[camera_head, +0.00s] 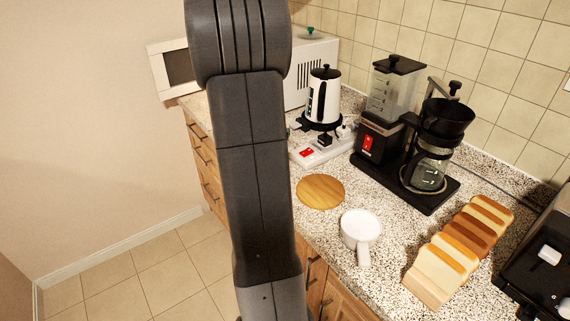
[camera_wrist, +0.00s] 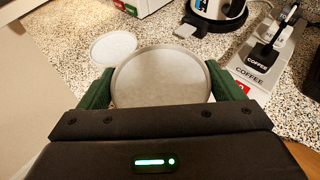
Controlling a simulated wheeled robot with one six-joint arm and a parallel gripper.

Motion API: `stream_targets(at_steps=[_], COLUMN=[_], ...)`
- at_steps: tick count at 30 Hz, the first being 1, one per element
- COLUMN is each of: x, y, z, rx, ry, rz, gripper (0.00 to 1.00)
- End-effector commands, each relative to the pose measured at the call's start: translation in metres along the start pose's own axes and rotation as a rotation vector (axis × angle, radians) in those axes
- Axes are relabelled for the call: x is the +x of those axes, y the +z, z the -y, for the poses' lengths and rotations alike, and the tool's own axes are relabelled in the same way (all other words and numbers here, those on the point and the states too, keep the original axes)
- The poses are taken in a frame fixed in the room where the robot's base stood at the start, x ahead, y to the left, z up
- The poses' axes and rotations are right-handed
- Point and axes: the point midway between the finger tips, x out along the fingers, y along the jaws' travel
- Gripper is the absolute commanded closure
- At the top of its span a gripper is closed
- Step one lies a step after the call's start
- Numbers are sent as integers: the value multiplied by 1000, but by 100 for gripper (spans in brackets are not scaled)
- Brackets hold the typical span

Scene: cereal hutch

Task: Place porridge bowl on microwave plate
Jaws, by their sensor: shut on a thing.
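My gripper (camera_wrist: 163,88) is shut on a round, pale grey-beige bowl (camera_wrist: 160,72), with a green finger on either side of it. The bowl looks about level, and I cannot tell whether its pale inside is porridge. A flat, pale round disc (camera_wrist: 113,47), which looks like the microwave plate, lies on the counter beyond the bowl to the left. The bowl is not over most of the disc. In the head view my arm hides the gripper, bowl and disc. The white microwave (camera_head: 314,62) stands at the back, its door (camera_head: 174,68) swung open to the left.
A white kettle (camera_head: 323,98), a power strip (camera_head: 318,150) with plugs and a coffee maker (camera_head: 385,125) stand to the right. A wooden disc (camera_head: 320,191), a white mug (camera_head: 360,229) and bread slices (camera_head: 455,256) lie nearer. The counter's left edge drops to the floor.

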Motion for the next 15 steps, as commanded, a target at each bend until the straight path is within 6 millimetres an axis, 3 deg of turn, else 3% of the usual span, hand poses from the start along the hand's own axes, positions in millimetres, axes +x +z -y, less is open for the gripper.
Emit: stream_targets(at_steps=[3, 15], x=[9, 25], y=[-21, -60], z=[0, 0], rx=[-3, -1], ry=[0, 0], rz=[-1, 0], gripper=[49, 49])
